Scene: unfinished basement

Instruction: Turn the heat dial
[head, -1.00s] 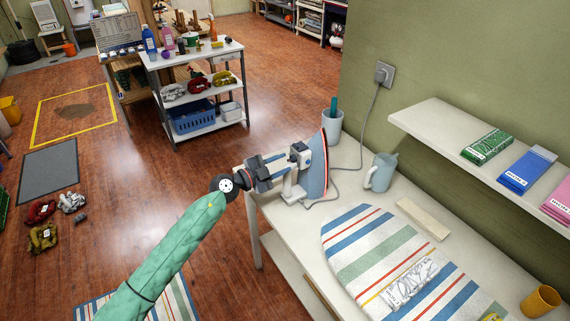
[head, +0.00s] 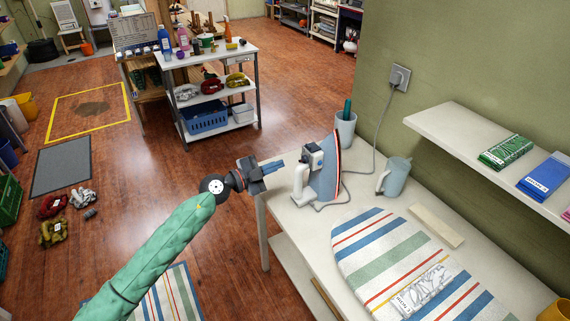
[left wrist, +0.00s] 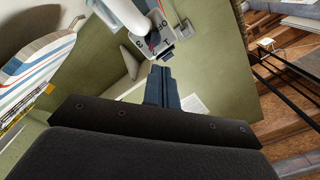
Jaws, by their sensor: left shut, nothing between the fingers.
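A white and blue-grey iron (head: 327,173) stands upright on its heel at the left end of the white table (head: 300,226). Its handle side faces my left gripper. My left gripper (head: 274,166) is shut and empty, just left of the iron, with a small gap between them. In the left wrist view my shut fingers (left wrist: 162,86) point toward the iron's body (left wrist: 130,18), which shows at the top with a dark part near the fingertips. My right gripper is not in view.
A striped ironing pad (head: 390,250), a mug (head: 394,178) and a cup with a green handle in it (head: 345,131) are on the table. The iron's cord runs to a wall socket (head: 399,77). A wall shelf (head: 440,132) hangs at right. Floor left of the table is open.

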